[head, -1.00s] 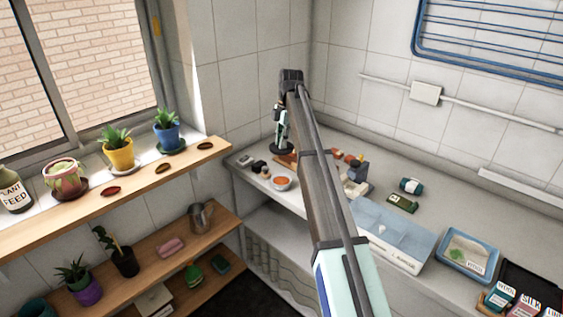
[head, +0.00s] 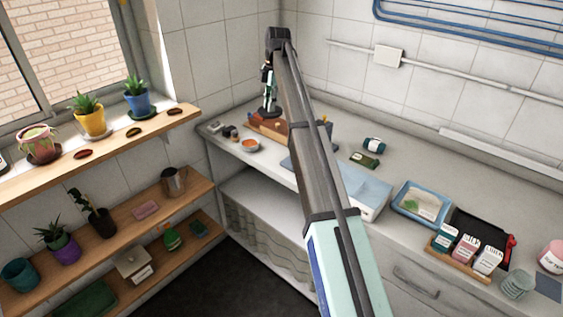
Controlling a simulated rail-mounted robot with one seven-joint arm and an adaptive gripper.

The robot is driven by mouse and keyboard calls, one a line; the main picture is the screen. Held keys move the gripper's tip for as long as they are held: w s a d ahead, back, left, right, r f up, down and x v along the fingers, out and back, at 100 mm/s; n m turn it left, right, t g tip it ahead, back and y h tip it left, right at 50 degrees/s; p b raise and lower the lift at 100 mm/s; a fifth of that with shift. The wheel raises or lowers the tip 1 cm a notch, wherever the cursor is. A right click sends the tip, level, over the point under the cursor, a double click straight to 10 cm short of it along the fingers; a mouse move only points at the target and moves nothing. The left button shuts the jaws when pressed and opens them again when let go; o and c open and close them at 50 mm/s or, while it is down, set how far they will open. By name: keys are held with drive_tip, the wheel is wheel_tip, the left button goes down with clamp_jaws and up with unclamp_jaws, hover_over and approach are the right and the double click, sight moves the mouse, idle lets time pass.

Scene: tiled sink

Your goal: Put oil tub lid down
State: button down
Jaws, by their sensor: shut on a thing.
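My gripper (head: 269,104) hangs at the far end of my arm, over the back left corner of the counter. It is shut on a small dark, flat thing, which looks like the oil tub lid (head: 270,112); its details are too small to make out. It is just above or at a brown wooden board (head: 262,124), and I cannot tell whether the two touch. My arm covers part of the board's right side. I cannot pick out the oil tub for certain.
An orange-filled bowl (head: 250,145) and small dark jars (head: 230,132) stand left of the board. Potted plants line the window shelf (head: 110,144).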

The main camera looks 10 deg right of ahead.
sight(270, 158)
wheel_tip(270, 158, down, 20)
drive_tip(key=p, duration=0.5)
drive_tip(key=shift+f, duration=0.15)
drive_tip(key=c, duration=1.1)
unclamp_jaws()
drive_tip(key=shift+o, duration=0.2)
wheel_tip(270, 158, up, 12)
drive_tip(key=d+b, duration=0.1)
drive_tip(key=b, duration=0.3)
drive_tip(key=shift+w+d, duration=0.3)
drive_tip(key=shift+d, duration=0.05)
